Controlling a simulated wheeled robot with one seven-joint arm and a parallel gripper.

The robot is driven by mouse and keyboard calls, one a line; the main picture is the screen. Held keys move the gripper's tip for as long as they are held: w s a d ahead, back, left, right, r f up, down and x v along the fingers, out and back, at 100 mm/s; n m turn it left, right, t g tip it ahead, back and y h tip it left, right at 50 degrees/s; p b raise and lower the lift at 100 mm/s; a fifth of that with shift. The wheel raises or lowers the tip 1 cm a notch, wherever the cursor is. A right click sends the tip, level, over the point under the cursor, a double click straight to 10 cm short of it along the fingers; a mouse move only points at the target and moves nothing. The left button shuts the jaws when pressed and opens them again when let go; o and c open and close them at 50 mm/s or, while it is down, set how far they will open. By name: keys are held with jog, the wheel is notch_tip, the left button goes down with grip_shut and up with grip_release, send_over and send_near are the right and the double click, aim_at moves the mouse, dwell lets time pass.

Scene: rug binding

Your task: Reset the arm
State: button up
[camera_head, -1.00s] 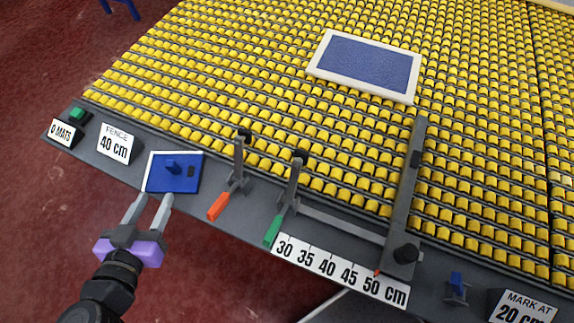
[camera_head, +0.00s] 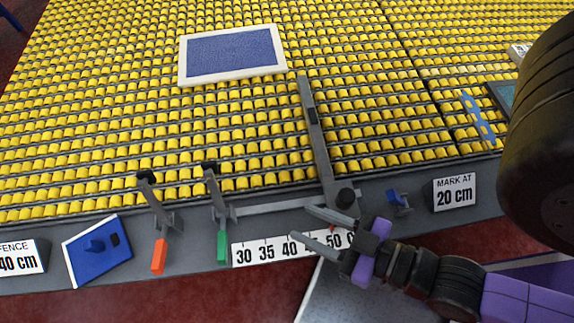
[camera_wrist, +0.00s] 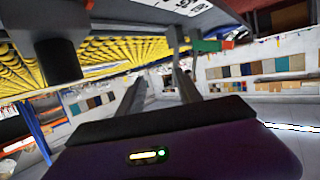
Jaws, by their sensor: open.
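My gripper (camera_head: 313,226) is open and empty in the head view. Its two grey fingers point left over the front rail, just above the white number scale (camera_head: 265,252) near the 45 and 50 marks. My purple and black arm reaches in from the right. In the wrist view my gripper (camera_wrist: 160,92) shows two parted fingers with nothing between them. The room lies beyond them.
The yellow roller table (camera_head: 110,110) carries a blue mat with a white border (camera_head: 232,54). Along the rail are a blue plate (camera_head: 97,250), an orange-handled clamp (camera_head: 159,255), a green-handled clamp (camera_head: 222,246), a dark fence bar (camera_head: 317,140) and a "MARK AT 20 cm" sign (camera_head: 454,192).

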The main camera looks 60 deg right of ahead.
jog(key=shift+n+y, duration=0.6)
jog(key=d+r, duration=0.1)
jog(key=w+d+r, duration=0.1)
jog(key=r, duration=0.1)
jog(key=shift+d+r, duration=0.15)
jog(key=shift+r, duration=0.15)
dwell(0.5)
